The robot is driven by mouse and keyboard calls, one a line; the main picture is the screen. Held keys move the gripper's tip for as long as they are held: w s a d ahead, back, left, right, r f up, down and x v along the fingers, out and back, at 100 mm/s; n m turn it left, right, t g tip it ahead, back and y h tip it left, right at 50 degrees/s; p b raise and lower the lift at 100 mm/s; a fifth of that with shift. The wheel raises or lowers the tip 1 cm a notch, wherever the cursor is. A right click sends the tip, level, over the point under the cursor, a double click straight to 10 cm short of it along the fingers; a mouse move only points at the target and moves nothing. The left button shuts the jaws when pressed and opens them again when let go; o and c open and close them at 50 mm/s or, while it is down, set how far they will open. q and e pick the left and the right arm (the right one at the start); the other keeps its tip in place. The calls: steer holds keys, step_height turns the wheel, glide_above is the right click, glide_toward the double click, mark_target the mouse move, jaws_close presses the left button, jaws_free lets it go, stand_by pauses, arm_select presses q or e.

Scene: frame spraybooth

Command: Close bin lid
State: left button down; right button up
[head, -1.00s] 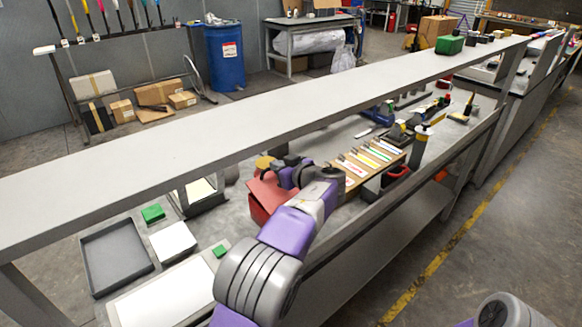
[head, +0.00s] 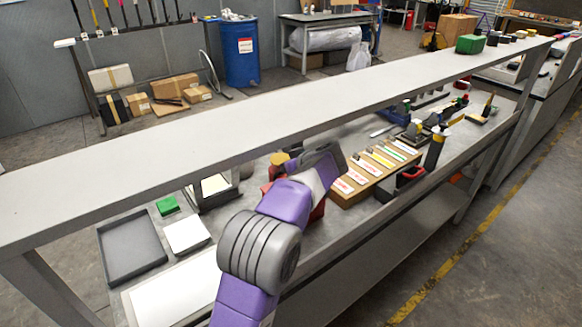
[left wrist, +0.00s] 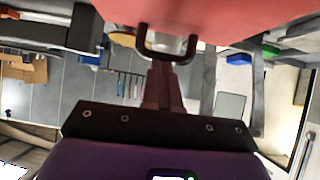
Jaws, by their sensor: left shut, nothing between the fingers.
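The red bin (head: 318,211) stands on the bench, mostly hidden behind my left arm in the head view; only slivers of red show. How its lid stands cannot be told there. In the left wrist view a broad red surface (left wrist: 215,12), part of the bin or its lid, fills the top edge close to the camera. A dark U-shaped handle (left wrist: 168,57) hangs below that surface. My left gripper (left wrist: 164,68) is shut and empty, its tips close to the handle; contact cannot be told. My right gripper is not in view.
A long grey shelf (head: 200,178) runs above the bench behind my arm. A wooden rack (head: 372,180) with labelled tools is right of the bin. A yellow-topped can (head: 279,159) stands behind.

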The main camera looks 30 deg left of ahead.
arm_select(q)
steer(key=shift+f, duration=0.1)
steer(key=a+r+p+v, duration=0.1)
steer(key=r+p+v, duration=0.1)
steer(key=v, duration=1.1)
steer(key=shift+w+a+p, duration=0.2)
steer(key=shift+w+p, duration=0.1)
steer(key=shift+p, duration=0.1)
